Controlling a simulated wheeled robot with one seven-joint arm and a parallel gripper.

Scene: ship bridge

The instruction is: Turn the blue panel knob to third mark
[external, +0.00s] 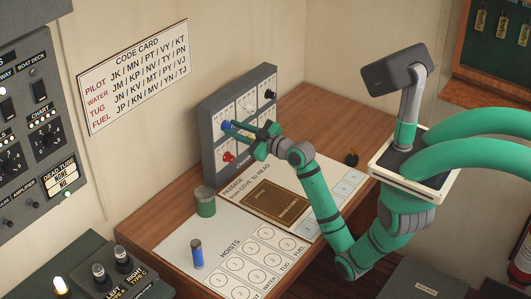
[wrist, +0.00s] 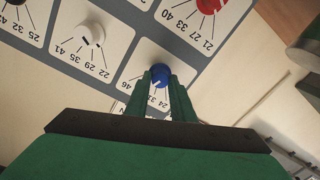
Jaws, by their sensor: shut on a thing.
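The blue panel knob (external: 226,126) is on the upright grey panel (external: 207,112) at the back of the desk. In the wrist view the blue knob (wrist: 159,78) sits between the two green fingertips. My gripper (wrist: 161,84) is shut on it, and in the external view my gripper (external: 236,131) reaches the panel's left side. A white pointer line on the knob aims down and slightly left in the wrist view. The printed numbers below the knob are partly hidden by the fingers; 24 and 31 partly show, so I cannot tell exactly which mark it meets.
A red knob (external: 228,156) is below the blue one, and a white knob (wrist: 92,33) is beside it in the wrist view. A green can (external: 204,202) and a blue cylinder (external: 197,253) stand on the desk. A code card (external: 134,72) hangs on the wall.

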